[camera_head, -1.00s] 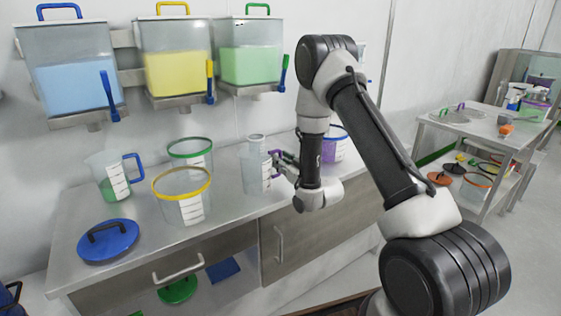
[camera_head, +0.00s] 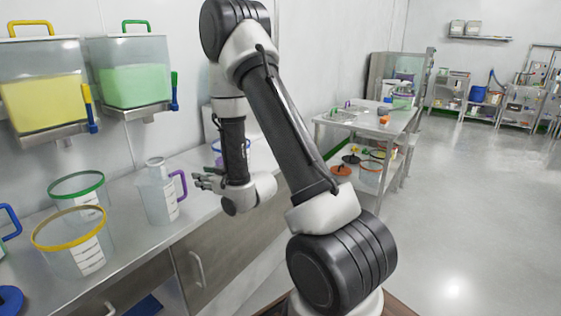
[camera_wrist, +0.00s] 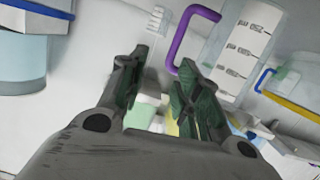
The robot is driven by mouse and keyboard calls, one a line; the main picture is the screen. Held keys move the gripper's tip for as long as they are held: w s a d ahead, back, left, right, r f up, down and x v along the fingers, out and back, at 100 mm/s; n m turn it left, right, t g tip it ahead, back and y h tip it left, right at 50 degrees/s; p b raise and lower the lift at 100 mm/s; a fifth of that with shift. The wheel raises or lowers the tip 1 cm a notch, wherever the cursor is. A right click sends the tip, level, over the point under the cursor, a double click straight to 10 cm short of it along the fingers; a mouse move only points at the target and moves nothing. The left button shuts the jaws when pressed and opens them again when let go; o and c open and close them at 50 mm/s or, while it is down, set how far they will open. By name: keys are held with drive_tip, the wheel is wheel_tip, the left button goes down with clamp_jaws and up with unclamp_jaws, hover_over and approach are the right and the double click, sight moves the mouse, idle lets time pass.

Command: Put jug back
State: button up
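A clear jug (camera_head: 158,193) with a purple handle and a white measuring scale stands upright on the steel counter (camera_head: 128,250), near its front edge. My gripper (camera_head: 205,181) is just right of the handle, with a small gap between them. In the wrist view the jug (camera_wrist: 245,45) is at the upper right, tilted in the picture, with its purple handle beyond the right fingertip. My gripper (camera_wrist: 156,80) shows two fingers apart with nothing held between them.
A yellow-rimmed container (camera_head: 75,248) and a green-rimmed container (camera_head: 80,192) stand left of the jug. A purple-rimmed container (camera_head: 222,150) is partly hidden behind my arm. Yellow (camera_head: 42,85) and green (camera_head: 134,72) wall hoppers hang above. Open floor (camera_head: 460,220) lies right.

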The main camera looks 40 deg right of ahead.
drive_tip(key=s+d+r+m+g+h, duration=0.1)
drive_tip(key=s+d+r+g+h, duration=0.25)
drive_tip(key=r, duration=0.55)
drive_tip(key=s+d+r+m+g, duration=0.1)
drive_tip(key=s+r+g, duration=0.1)
drive_tip(key=s, duration=0.8)
drive_tip(key=s+d+r+m+g, duration=0.1)
drive_tip(key=s+r+g, duration=0.2)
drive_tip(key=s, duration=0.8)
drive_tip(key=s+d+r+m+g, duration=0.1)
drive_tip(key=s+r, duration=0.3)
drive_tip(key=s, duration=0.7)
drive_tip(key=shift+s+r+g+h, duration=0.2)
drive_tip(key=shift+g+h, duration=0.25)
drive_tip(key=shift+g, duration=0.3)
